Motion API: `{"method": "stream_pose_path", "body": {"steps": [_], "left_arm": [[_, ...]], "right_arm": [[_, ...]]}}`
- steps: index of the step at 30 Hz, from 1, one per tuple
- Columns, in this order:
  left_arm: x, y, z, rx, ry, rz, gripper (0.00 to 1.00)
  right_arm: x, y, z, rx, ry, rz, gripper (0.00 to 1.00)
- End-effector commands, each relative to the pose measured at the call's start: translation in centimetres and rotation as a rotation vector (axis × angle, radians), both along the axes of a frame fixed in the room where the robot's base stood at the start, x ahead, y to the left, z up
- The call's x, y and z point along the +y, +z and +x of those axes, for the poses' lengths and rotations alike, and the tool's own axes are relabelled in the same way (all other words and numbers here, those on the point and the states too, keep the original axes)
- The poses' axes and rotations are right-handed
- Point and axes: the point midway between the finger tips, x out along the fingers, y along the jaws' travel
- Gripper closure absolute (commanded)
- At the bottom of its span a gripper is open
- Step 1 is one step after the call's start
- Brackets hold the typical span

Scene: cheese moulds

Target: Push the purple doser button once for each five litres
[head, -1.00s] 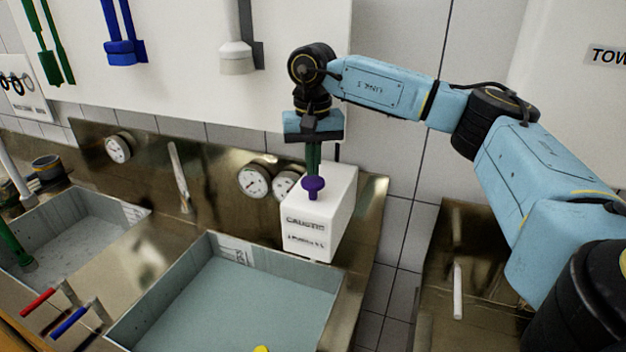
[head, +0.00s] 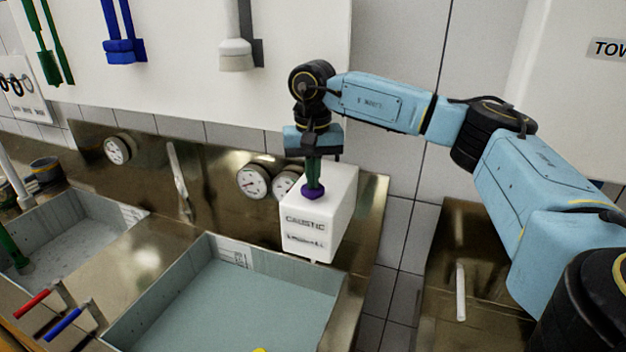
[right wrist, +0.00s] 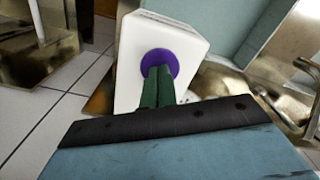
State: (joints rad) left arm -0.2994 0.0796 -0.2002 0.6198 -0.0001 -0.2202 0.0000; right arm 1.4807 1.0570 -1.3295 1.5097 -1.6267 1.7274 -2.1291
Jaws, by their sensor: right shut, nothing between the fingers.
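The white caustic doser box (head: 320,220) stands at the back right corner of the filled sink, with a purple button (head: 312,192) on its top. My right gripper (head: 313,182) points straight down over the button. Its green fingers are shut with nothing between them, and their tips meet the button's top. In the right wrist view the fingertips (right wrist: 158,72) lie over the purple button (right wrist: 158,62) on the white box (right wrist: 190,38). The button sits low, close to the box top. My left gripper is not in view.
The filled sink (head: 163,301) lies in front of the box, with a yellow thing (head: 260,349) at its lower edge. Round gauges (head: 252,181) sit on the backsplash just left of the box.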

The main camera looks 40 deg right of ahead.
Motion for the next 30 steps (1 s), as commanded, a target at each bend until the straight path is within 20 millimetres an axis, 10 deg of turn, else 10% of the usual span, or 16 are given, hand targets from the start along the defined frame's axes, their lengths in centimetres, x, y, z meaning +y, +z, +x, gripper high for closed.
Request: {"method": "stream_pose_path", "body": {"steps": [30], "left_arm": [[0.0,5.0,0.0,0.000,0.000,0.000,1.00]], "right_arm": [[0.0,5.8,-0.1,0.005,0.001,0.000,1.00]]}}
